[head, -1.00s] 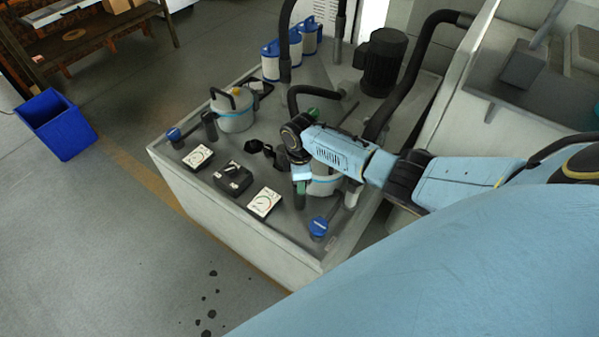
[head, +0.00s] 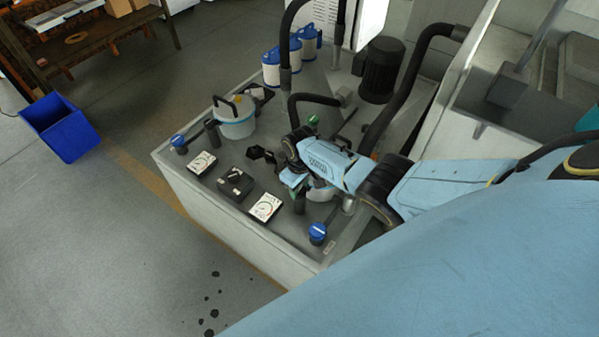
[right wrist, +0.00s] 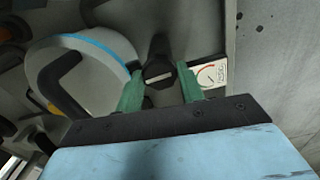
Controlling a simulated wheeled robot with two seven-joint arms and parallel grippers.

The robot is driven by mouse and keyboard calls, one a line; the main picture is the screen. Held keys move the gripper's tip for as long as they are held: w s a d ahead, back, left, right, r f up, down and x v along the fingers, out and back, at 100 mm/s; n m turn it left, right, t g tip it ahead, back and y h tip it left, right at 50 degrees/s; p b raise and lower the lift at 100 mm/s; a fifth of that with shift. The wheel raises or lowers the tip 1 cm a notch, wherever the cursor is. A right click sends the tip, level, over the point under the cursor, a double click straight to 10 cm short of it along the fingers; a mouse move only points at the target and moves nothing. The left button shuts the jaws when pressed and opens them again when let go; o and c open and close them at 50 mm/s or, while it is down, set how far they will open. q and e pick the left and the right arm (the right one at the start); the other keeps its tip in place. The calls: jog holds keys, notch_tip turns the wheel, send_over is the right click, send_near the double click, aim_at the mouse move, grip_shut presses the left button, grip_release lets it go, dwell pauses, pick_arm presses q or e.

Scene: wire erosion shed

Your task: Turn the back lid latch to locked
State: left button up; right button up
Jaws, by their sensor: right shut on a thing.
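My right gripper (right wrist: 159,88) has its green fingers closed on either side of a dark latch knob (right wrist: 158,72) with a pale line on its top. The knob's dark post (head: 299,205) stands upright on the machine top in the head view. Beside it is a white lidded canister with a blue band (right wrist: 110,45) and a black handle (right wrist: 62,85). In the head view my right gripper (head: 294,181) is at the post's upper end, and my arm partly hides that canister. I cannot tell the latch's marked position. My left gripper is not in view.
A second white canister (head: 236,124) with a dark post beside it stands at the left. Dial gauges (head: 265,207) and a black box (head: 235,184) line the front. Blue-capped fittings (head: 317,232), black hoses (head: 405,75) and a dark motor (head: 380,68) crowd the surface.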

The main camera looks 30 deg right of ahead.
aim_at(300, 189)
jog(key=shift+m, duration=0.4)
jog(key=o, duration=1)
jog(key=shift+r+p, duration=0.45)
jog(key=shift+r, duration=0.15)
notch_tip(300, 189, up, 12)
jog(key=p, duration=0.4)
jog(key=shift+r, duration=0.15)
